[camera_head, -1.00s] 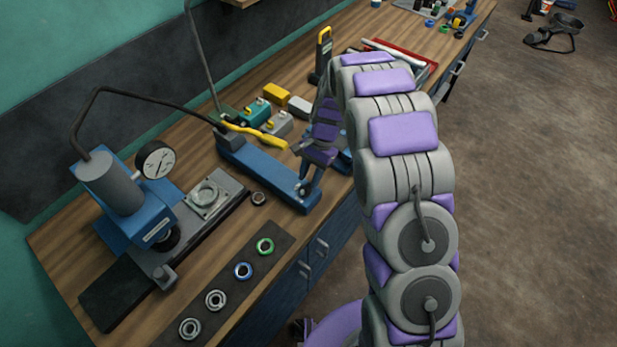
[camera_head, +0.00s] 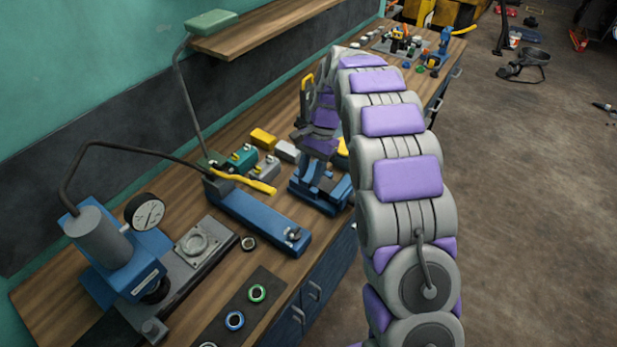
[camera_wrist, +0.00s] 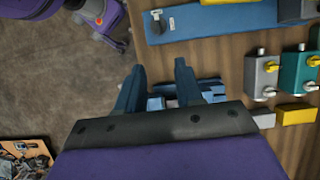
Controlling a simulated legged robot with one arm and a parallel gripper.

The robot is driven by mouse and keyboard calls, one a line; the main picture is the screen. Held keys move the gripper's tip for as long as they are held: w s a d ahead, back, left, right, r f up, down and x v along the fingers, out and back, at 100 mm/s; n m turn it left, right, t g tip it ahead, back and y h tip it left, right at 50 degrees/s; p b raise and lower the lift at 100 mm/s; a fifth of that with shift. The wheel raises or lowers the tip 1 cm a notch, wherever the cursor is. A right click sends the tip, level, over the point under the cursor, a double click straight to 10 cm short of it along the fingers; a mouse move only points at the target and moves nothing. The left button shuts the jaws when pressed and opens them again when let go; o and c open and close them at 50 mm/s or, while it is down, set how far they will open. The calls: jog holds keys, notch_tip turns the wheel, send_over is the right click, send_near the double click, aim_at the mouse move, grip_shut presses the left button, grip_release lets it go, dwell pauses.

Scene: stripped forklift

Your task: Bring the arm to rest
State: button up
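My arm, grey with purple pads, reaches over the workbench (camera_head: 185,290) in the head view. My gripper (camera_wrist: 160,68) shows two dark blue fingers standing apart in the wrist view, with nothing held between them that I can see. In the head view it points down over a blue vise (camera_head: 328,196), which also shows partly behind the fingers in the wrist view (camera_wrist: 211,90). I cannot tell the exact height above the vise.
A blue bar tool with a yellow handle (camera_head: 265,220) lies left of the gripper. A blue press with a gauge (camera_head: 150,212) stands near left. Small valve blocks (camera_head: 240,158) sit behind. A shelf (camera_head: 290,28) overhangs the back. The floor (camera_head: 530,200) right is clear nearby.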

dwell(0.4)
jog(key=s+d+r+n+h+b, duration=0.1)
jog(key=s+d+r+n, duration=0.15)
jog(key=s, duration=0.65)
jog(key=s+d+r+n+t+b, duration=0.1)
jog(key=s+d+r, duration=0.2)
jog(key=s, duration=0.7)
jog(key=s+d+r+n+h+b, duration=0.1)
jog(key=s+d+r+n, duration=0.1)
jog(key=s, duration=0.7)
jog(key=s+d+f+n+b, duration=0.1)
jog(key=s+d+f+n, duration=0.1)
jog(key=s, duration=0.9)
jog(key=shift+s+d+f+t+h, duration=0.3)
jog(key=shift+f+t, duration=0.1)
jog(key=shift+f, duration=0.05)
